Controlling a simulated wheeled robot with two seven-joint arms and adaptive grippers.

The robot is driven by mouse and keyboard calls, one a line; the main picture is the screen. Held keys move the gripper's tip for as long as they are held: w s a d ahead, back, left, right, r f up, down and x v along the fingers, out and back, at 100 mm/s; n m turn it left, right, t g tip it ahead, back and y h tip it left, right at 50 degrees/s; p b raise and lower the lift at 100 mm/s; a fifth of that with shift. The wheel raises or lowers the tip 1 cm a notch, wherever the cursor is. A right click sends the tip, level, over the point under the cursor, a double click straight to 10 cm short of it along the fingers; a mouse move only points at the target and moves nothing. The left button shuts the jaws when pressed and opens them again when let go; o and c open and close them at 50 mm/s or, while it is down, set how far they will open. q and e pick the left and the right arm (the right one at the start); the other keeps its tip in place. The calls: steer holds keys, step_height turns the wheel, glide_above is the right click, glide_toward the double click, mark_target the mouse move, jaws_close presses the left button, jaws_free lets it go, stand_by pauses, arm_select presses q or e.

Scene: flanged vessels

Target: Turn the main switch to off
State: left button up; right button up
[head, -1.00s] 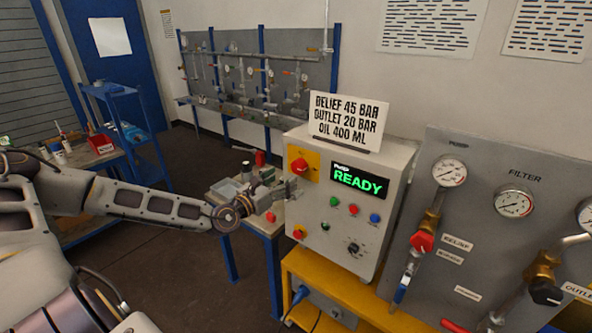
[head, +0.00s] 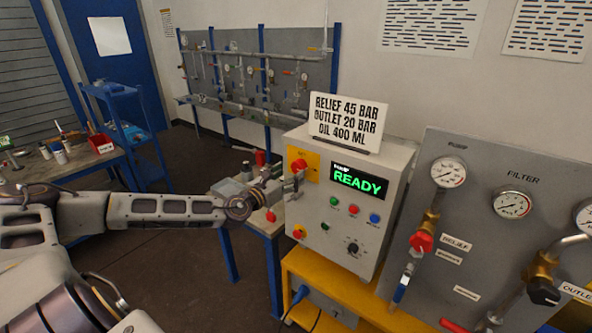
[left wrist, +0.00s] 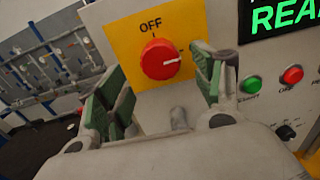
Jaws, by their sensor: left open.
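The main switch is a red rotary knob (head: 299,166) on a yellow plate (head: 312,160) at the upper left of the grey control box's front. In the left wrist view the knob (left wrist: 160,59) sits below the word OFF, and its pale pointer mark faces right, away from OFF. My left gripper (head: 292,184) is just in front of the box, close to the knob. In the left wrist view its green-padded fingers (left wrist: 164,88) are spread wide, with the knob between and beyond them; no touch shows. My right gripper is not in view.
The control box (head: 325,215) has a green READY display (head: 359,181), several buttons and a sign (head: 346,122) on top. It stands on a yellow bench (head: 330,292). A grey gauge panel (head: 480,225) stands at the right. A small table (head: 262,225) is behind my left gripper.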

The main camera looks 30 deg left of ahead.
mark_target(296, 170)
arm_select(q)
steer(key=shift+w+d+p, duration=0.15)
steer(key=shift+w+p, duration=0.15)
steer(key=shift+w, duration=0.7)
steer(key=shift+w+d+p, duration=0.1)
steer(key=shift+w+p, duration=0.2)
steer(key=shift+w, duration=0.7)
steer(key=c, duration=1)
